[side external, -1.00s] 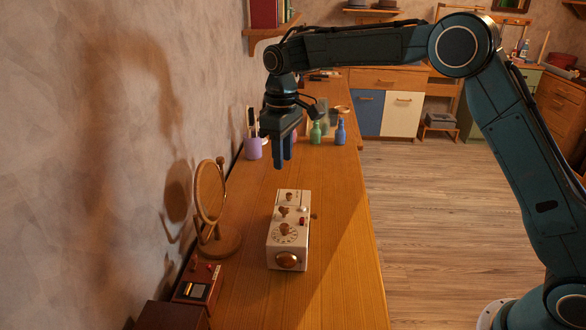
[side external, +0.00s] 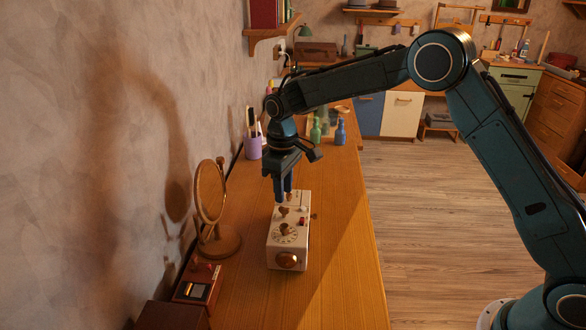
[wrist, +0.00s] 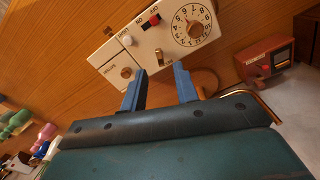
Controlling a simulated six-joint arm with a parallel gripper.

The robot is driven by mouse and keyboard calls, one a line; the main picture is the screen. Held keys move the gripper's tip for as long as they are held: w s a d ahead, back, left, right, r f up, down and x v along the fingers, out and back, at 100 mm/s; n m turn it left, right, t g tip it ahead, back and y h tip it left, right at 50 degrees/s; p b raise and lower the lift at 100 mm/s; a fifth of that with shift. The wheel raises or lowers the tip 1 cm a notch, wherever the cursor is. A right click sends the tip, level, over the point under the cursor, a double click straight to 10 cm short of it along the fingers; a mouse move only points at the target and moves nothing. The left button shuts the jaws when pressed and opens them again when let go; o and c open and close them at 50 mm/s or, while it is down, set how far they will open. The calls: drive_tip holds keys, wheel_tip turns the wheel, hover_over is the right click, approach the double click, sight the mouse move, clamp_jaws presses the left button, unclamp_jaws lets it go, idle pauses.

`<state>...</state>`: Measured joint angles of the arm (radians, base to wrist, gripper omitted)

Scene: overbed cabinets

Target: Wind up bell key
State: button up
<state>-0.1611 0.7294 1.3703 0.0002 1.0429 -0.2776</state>
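A white box-shaped clock device (side external: 274,250) stands on the wooden table. My gripper (side external: 283,196) points down above the far end of the box, open and empty. Contact with a knob cannot be told.
A round mirror on a stand (side external: 209,192) and a small red-brown box (side external: 199,282) stand left of the device. A purple cup (side external: 253,148) with brushes and small green (side external: 315,133) and blue (side external: 340,133) bottles stand behind. The table right of the device is clear.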

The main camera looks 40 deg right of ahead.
sight(284, 207)
drive_tip(key=shift+f, duration=2.4)
clamp_jaws()
